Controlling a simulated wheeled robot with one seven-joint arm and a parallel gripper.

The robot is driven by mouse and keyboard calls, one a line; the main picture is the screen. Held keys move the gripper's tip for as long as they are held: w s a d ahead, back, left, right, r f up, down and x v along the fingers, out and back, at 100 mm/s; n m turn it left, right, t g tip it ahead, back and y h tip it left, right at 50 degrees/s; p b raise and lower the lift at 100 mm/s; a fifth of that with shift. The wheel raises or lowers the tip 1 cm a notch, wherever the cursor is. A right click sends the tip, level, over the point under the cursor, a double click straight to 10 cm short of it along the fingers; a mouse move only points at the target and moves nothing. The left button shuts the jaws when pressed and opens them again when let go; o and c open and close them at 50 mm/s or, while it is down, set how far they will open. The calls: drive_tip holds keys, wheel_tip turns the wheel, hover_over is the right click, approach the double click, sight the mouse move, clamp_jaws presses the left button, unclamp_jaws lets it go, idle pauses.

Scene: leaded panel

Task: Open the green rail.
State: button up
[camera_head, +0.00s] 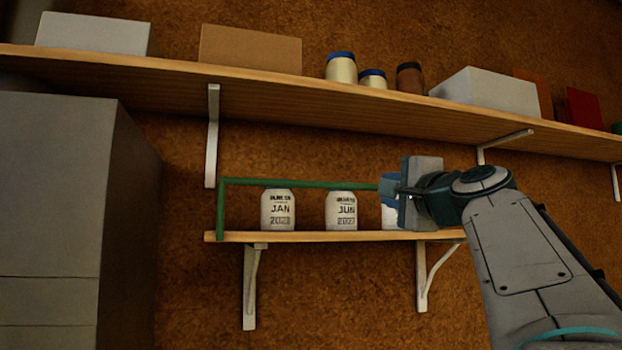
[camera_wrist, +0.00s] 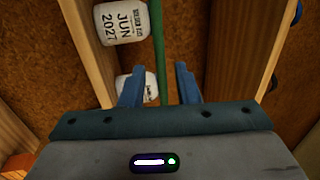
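The green rail (camera_head: 300,184) is a thin bar across the front of a small wooden shelf (camera_head: 300,236), above the jars' middles. Its left end bends down to the shelf; its right part is hidden behind my gripper (camera_head: 388,187). In the wrist view the rail (camera_wrist: 157,40) runs between the two blue fingers of my gripper (camera_wrist: 160,70). The fingers stand apart, one on each side of the rail, with gaps visible. I cannot tell whether the rail lies fully between them in depth.
White jars marked JAN (camera_head: 278,210) and JUN (camera_head: 341,211) stand behind the rail; a third (camera_head: 390,215) is partly hidden by my gripper. A longer shelf (camera_head: 300,98) with boxes and jars hangs above. A grey cabinet (camera_head: 50,220) stands at left.

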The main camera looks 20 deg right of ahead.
sight(377, 187)
drive_tip(key=w+p, duration=0.1)
drive_tip(key=w, duration=0.2)
drive_tip(key=w+r+p, duration=0.1)
drive_tip(key=w, duration=0.2)
drive_tip(key=shift+w+a+r, duration=0.1)
drive_tip(key=shift+a, duration=0.05)
drive_tip(key=shift+c, duration=0.3)
clamp_jaws()
